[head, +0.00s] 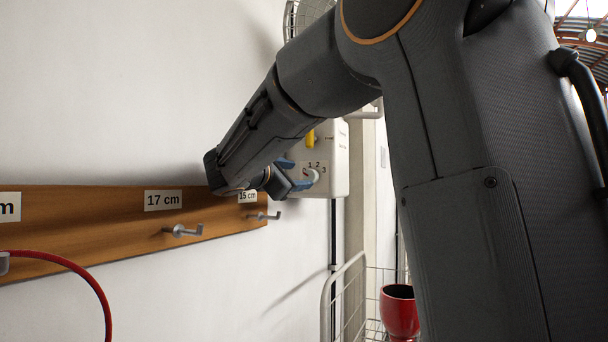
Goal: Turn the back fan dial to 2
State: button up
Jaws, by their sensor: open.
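A pale control box (339,157) is mounted on the wall beyond the rack board. On its face is a small whitish dial (314,176) with the numbers 1, 2 and 3 around its upper side. The dial's pointer setting is too small to tell. My gripper (294,174) has blue fingertips, spread apart, just left of the dial. I cannot tell whether they touch it. My arm covers part of the box. A wire-caged fan (304,14) shows at the top, partly hidden behind my arm.
A yellow lever (311,138) sits on the box above the dial. A wooden board (100,222) with metal hooks (184,231) and a red hoop (80,263) lies along the wall at left. A wire rack (343,300) and red goblet drum (399,311) stand below right.

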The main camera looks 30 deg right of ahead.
aim_at(309, 176)
jog(key=p+x, duration=0.2)
jog(key=x, duration=0.3)
jog(key=shift+d, duration=0.2)
jog(key=shift+w+d+f, duration=0.1)
jog(key=shift+w+d, duration=0.2)
jog(key=shift+d, duration=0.1)
jog(key=c, duration=1)
jog(key=shift+c, duration=0.2)
